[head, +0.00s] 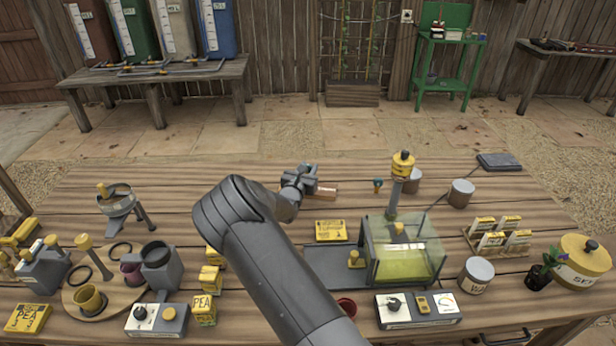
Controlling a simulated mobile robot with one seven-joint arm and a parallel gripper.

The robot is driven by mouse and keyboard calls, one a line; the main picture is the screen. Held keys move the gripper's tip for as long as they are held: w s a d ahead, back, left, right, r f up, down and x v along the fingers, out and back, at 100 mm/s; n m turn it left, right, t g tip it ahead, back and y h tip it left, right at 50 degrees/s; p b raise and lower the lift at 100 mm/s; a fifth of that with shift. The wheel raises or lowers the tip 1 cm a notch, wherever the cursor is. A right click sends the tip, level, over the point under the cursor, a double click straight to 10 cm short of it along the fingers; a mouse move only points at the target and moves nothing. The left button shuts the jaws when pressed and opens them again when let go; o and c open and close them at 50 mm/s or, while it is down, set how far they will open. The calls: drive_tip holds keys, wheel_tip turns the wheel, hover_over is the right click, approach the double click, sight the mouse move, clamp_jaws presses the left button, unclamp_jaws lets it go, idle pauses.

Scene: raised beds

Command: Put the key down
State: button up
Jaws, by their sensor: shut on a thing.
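My gripper (308,180) is above the far middle of the wooden table, at the end of my dark grey arm. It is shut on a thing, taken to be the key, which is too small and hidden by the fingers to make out. A flat brown piece (327,191) shows just right of the fingers; I cannot tell whether it touches them.
A clear-sided box (405,262) with a yellow-topped post and a yellow sign (331,231) stand right of my arm. Seed packets (205,309), a control box (157,320) and pots crowd the left front. The table's far left middle (180,190) is bare.

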drive_tip(key=shift+f, duration=1.5)
drive_tip(key=shift+f, duration=0.1)
drive_tip(key=shift+f, duration=0.1)
drive_tip(key=o, duration=1)
drive_tip(key=shift+c, duration=0.2)
